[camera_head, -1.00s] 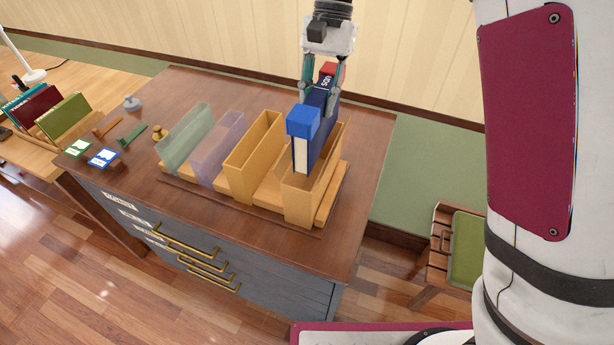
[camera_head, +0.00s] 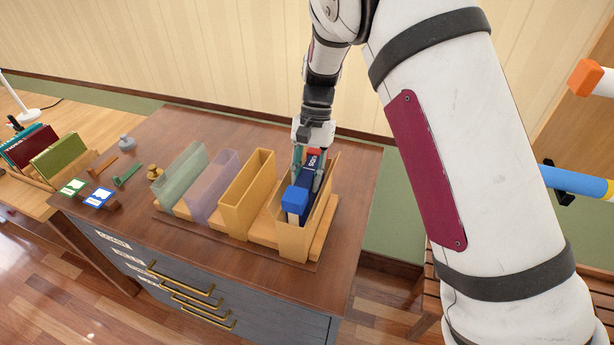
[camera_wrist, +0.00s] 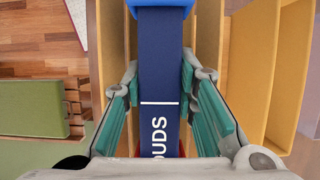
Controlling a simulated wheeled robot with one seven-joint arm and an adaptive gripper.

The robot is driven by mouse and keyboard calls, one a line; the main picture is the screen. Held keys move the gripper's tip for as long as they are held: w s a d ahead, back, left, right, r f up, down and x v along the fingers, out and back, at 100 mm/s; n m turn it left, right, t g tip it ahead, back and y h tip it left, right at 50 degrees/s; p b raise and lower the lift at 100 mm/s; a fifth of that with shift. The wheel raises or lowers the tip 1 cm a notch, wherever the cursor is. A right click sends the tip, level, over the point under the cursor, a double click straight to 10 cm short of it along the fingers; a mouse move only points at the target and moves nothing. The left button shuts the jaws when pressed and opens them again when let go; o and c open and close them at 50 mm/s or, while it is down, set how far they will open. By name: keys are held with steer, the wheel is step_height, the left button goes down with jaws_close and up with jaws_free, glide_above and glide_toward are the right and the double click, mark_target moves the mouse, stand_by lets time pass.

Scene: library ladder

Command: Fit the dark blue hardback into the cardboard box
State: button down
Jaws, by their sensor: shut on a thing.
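The dark blue hardback (camera_head: 308,187) is upright with its spine up, a bright blue block (camera_head: 295,199) on its near end and a red one (camera_head: 314,152) at its far end. My gripper (camera_head: 308,172) is shut on the book from above. The book is sunk partly into the rightmost tan cardboard box (camera_head: 293,244), between its side walls. In the wrist view the spine (camera_wrist: 160,75) runs between my fingers, with tan walls (camera_wrist: 112,45) on both sides. The book's lower part and the box floor are hidden.
Left of this box stand another tan box (camera_head: 236,209), a lilac translucent one (camera_head: 208,190) and a green translucent one (camera_head: 180,180), on a wooden base on the cabinet top (camera_head: 150,225). Small stamps and cards lie farther left. A green-seated stool shows in the wrist view (camera_wrist: 32,108).

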steer(key=shift+f, duration=0.5)
steer(key=c, duration=1.6)
jaws_free()
steer(key=shift+o, duration=0.2)
